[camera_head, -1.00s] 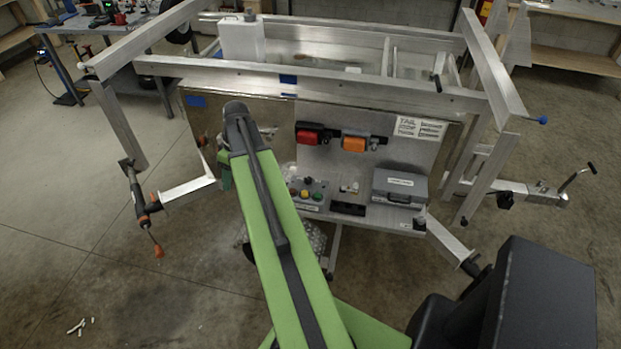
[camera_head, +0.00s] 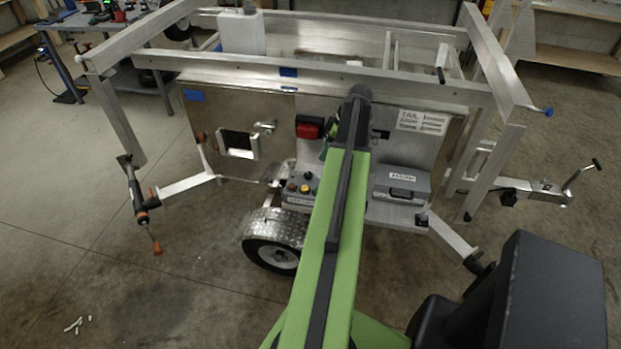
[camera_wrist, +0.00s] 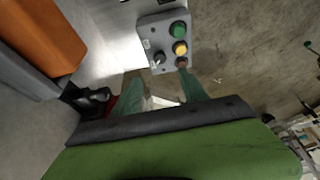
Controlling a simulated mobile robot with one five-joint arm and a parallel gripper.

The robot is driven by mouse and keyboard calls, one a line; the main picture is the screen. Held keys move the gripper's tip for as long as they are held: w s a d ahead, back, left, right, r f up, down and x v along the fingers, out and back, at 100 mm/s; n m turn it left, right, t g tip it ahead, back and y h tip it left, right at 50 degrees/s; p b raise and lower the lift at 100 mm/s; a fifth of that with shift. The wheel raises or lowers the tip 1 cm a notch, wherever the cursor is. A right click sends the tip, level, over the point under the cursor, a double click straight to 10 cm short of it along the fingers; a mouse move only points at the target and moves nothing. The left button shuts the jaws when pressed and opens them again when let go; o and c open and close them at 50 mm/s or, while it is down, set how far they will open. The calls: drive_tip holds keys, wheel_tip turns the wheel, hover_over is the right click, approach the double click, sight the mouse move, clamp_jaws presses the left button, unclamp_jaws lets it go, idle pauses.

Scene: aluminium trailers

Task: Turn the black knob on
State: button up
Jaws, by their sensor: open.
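The grey control box (camera_wrist: 165,40) is in the upper middle of the wrist view, with a green, a yellow and a dark reddish button. The black knob (camera_wrist: 158,59) is on its near left corner and has a pale mark; its exact setting is hard to read. My gripper (camera_wrist: 160,84) is open, its two green fingers spread just below the box, with the right fingertip close to the reddish button and nothing held. In the head view the control box (camera_head: 301,190) sits on the trailer's shelf, left of my arm, which largely hides my gripper.
An orange lamp (camera_wrist: 45,35) is close on the left in the wrist view. In the head view a red lamp (camera_head: 309,127) is on the panel, and a grey case (camera_head: 400,186) stands on the shelf to the right. The trailer frame (camera_head: 320,75) runs above.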

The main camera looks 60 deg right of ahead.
sight(309, 174)
drive_tip(key=b+x, duration=1.1)
drive_tip(key=x, duration=0.3)
drive_tip(key=shift+s+d+b, duration=0.1)
drive_tip(key=shift+b, duration=0.2)
drive_tip(key=shift+r, duration=0.1)
